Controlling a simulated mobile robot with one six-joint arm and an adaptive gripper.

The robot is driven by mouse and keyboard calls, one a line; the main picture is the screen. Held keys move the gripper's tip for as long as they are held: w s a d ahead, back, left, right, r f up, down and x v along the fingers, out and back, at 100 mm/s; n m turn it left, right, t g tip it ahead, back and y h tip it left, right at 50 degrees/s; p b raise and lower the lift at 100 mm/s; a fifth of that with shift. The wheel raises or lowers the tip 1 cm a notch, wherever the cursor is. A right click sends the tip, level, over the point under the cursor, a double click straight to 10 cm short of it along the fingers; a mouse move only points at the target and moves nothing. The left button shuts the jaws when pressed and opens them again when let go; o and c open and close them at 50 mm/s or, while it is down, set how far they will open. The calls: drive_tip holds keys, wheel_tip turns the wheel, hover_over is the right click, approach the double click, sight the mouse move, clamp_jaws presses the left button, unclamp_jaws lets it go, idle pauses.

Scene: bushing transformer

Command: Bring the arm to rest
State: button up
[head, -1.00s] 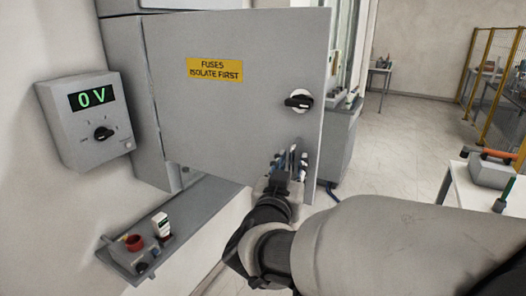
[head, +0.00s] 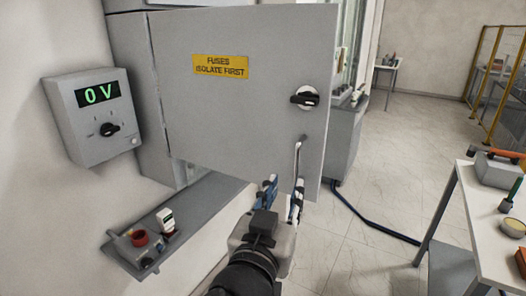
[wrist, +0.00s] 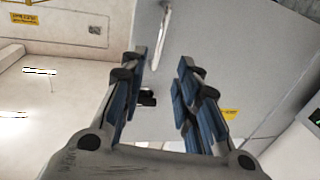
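My gripper (head: 281,196) is in front of the lower right part of the grey cabinet door (head: 235,110). In the wrist view my gripper (wrist: 160,68) has its blue-padded fingers spread apart, with nothing between them. The metal bar handle (head: 299,158) on the door stands just above the fingertips in the head view. In the wrist view the handle (wrist: 162,28) lies beyond the fingers. I cannot tell how far the fingertips are from the door. My forearm shows at the bottom of the head view.
A meter box (head: 92,117) reading 0 V hangs left. A shelf (head: 185,222) below holds a red-topped item (head: 139,239) and a small white device (head: 166,219). A white table (head: 460,215) with a toolbox (head: 497,168) stands right.

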drive_tip(key=s+a+f+n+g+y, duration=0.3)
drive_tip(key=f+n+g+y, duration=0.2)
drive_tip(key=y, duration=0.5)
drive_tip(key=s+d+f+g+h, duration=0.2)
drive_tip(key=s+d+f+g, duration=0.1)
drive_tip(key=s+d, duration=0.3)
drive_tip(key=s+d+f+m+g+h, duration=0.1)
drive_tip(key=s+d+f+g, duration=0.3)
drive_tip(key=s, duration=0.6)
drive_tip(key=shift+s+d+f+h, duration=0.15)
drive_tip(key=shift+d+f+h, duration=0.3)
drive_tip(key=shift+d, duration=0.7)
